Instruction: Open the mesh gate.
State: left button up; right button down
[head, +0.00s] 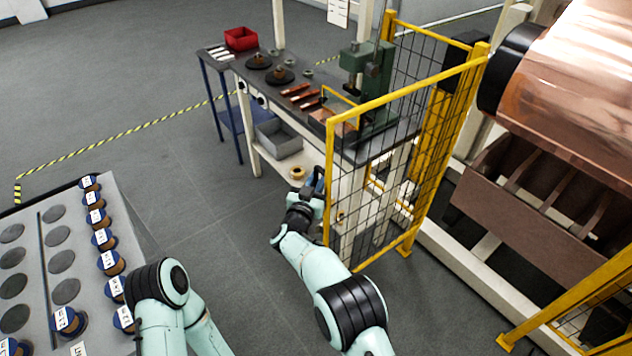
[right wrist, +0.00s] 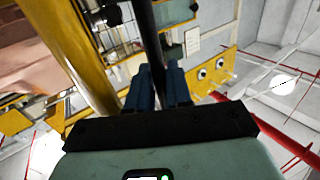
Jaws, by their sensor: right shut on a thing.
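The mesh gate (head: 375,185) is a yellow frame with black wire mesh. It stands swung out from the fence line, in front of the workbench, with its far side at a yellow post (head: 437,150). My right gripper (head: 316,186) is at the gate's free left edge. In the right wrist view its blue fingers (right wrist: 160,82) are shut around a dark upright bar (right wrist: 150,40), which seems to be the gate's handle, beside a yellow frame tube (right wrist: 88,65). My left arm shows at the lower left, but its gripper is out of view.
A workbench (head: 228,66) with a green press (head: 370,70) and a red bin (head: 240,38) stands behind the gate. A large copper roll (head: 575,90) is at the right. A rack of spools (head: 35,230) is at the left. Open grey floor lies between the rack and the gate.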

jog(key=c, duration=1.2)
grip_release()
pick_arm(q)
jog(key=f+b, duration=0.1)
jog(key=s+f+b, duration=0.1)
jog(key=f+b, duration=0.1)
jog(key=shift+s+f, duration=0.2)
jog(key=shift+s, duration=0.2)
pick_arm(e)
jog(key=v, duration=1.3)
jog(key=shift+s, duration=0.2)
jog(key=shift+f, duration=0.1)
